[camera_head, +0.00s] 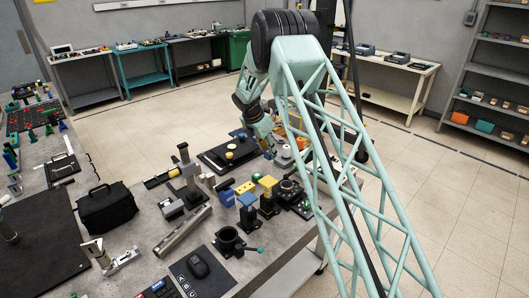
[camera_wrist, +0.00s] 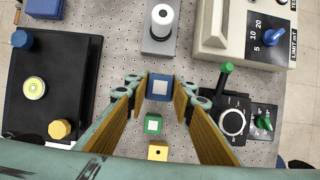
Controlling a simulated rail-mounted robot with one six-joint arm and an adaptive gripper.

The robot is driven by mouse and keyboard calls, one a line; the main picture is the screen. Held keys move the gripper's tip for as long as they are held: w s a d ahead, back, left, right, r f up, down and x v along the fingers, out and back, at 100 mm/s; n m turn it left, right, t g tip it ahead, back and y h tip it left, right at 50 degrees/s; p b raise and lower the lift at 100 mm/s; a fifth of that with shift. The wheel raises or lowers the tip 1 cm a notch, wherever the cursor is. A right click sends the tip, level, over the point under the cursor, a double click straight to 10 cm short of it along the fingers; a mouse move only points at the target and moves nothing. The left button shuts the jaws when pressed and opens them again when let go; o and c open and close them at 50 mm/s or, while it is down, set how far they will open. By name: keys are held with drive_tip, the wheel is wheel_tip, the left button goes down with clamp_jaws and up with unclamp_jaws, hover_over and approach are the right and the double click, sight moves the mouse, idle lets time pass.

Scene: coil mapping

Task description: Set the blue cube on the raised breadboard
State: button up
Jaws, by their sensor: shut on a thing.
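In the wrist view the blue cube (camera_wrist: 160,87), with a pale square on its top, sits between the fingertips of my gripper (camera_wrist: 159,91). My gripper is shut on it, the yellow-padded fingers at its two sides. I cannot tell whether the cube touches the surface below. The black plate that looks like the raised breadboard (camera_wrist: 72,80) lies to the left, apart from my gripper; it also shows in the head view (camera_head: 214,158). The arm hides the cube in the head view.
A green cube (camera_wrist: 153,123) and a yellow cube (camera_wrist: 157,151) are close below the blue cube. A white cylinder on a grey block (camera_wrist: 161,20) stands above it. A black device with a green knob (camera_wrist: 233,120) and a beige instrument (camera_wrist: 213,25) are right.

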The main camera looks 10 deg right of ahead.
drive_tip(key=shift+s, duration=0.1)
drive_tip(key=shift+s+d+m, duration=0.2)
drive_tip(key=shift+s+m, duration=0.3)
drive_tip(key=s+d+r+m+g+b, duration=0.1)
drive_tip(key=s+m, duration=0.3)
drive_tip(key=s, duration=0.1)
drive_tip(key=s+d+m+g+b, duration=0.1)
drive_tip(key=s+m+g, duration=0.1)
drive_tip(key=s+m, duration=0.2)
drive_tip(key=s+d+r+m+g, duration=0.1)
drive_tip(key=s+m+g, duration=0.1)
drive_tip(key=s+m, duration=0.2)
drive_tip(key=shift+s+r+b, duration=0.15)
drive_tip(key=shift+s+b, duration=0.05)
drive_tip(key=shift+s, duration=0.4)
drive_tip(key=shift+s+r+b, duration=0.15)
drive_tip(key=shift+s+b, duration=0.05)
drive_tip(key=shift+s, duration=0.35)
drive_tip(key=s+a+r+m+g+y+b, duration=0.1)
drive_tip(key=s+m+y, duration=0.1)
drive_tip(key=s+m, duration=0.3)
drive_tip(key=s+a+r+m+g+y+b, duration=0.1)
drive_tip(key=s+a+r+m, duration=0.1)
drive_tip(key=s+m, duration=0.4)
drive_tip(key=shift+s+a+r+m+y+b, duration=0.3)
drive_tip(key=shift+s+y, duration=0.1)
drive_tip(key=shift+s, duration=1.55)
drive_tip(key=shift+s+a, duration=0.1)
drive_tip(key=shift+a, duration=0.05)
